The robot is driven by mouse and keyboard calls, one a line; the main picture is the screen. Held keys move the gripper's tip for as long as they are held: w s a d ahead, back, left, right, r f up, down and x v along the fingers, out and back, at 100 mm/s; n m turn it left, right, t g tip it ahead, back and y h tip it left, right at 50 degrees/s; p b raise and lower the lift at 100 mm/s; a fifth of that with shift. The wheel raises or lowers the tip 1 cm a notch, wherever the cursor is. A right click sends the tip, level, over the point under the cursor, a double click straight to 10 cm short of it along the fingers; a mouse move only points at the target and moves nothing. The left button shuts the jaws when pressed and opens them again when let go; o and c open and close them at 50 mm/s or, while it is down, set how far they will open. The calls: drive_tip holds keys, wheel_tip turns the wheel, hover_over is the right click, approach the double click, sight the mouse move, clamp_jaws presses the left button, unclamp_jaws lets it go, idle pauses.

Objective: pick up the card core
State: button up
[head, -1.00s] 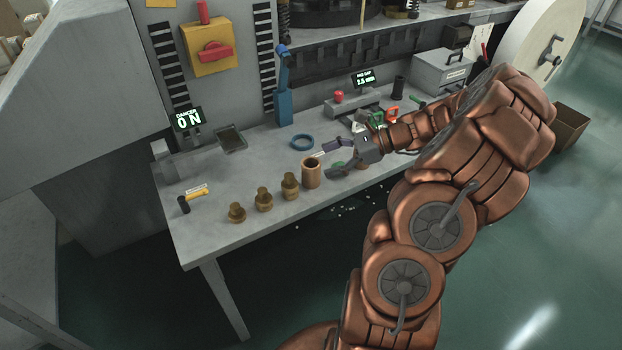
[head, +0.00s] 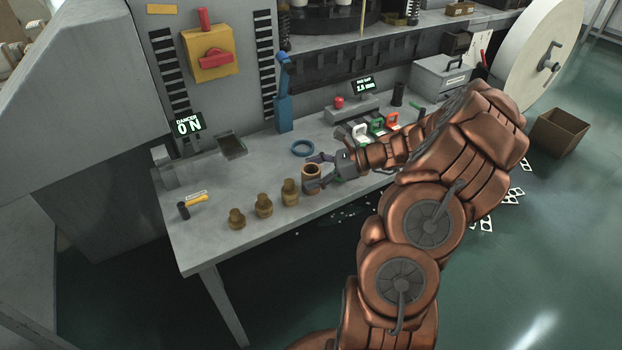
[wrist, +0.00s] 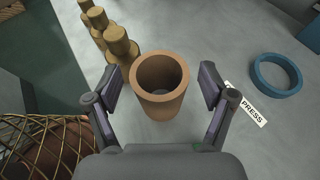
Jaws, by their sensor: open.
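The card core (head: 311,184) is a brown, hollow, upright tube standing on the grey bench. In the wrist view the card core (wrist: 160,88) stands between the two fingers, its open top facing the camera. My gripper (head: 319,171) reaches it from the right in the head view. In the wrist view my gripper (wrist: 162,88) is open, with one finger on each side of the core and a visible gap at both sides. Part of the core's lower side is hidden by a finger in the head view.
Several brass stepped plugs (head: 264,206) stand in a row left of the core. Colored tools (head: 377,125) lie at the back right.

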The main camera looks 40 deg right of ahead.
drive_tip(key=c, duration=1.3)
drive_tip(key=shift+o, duration=0.2)
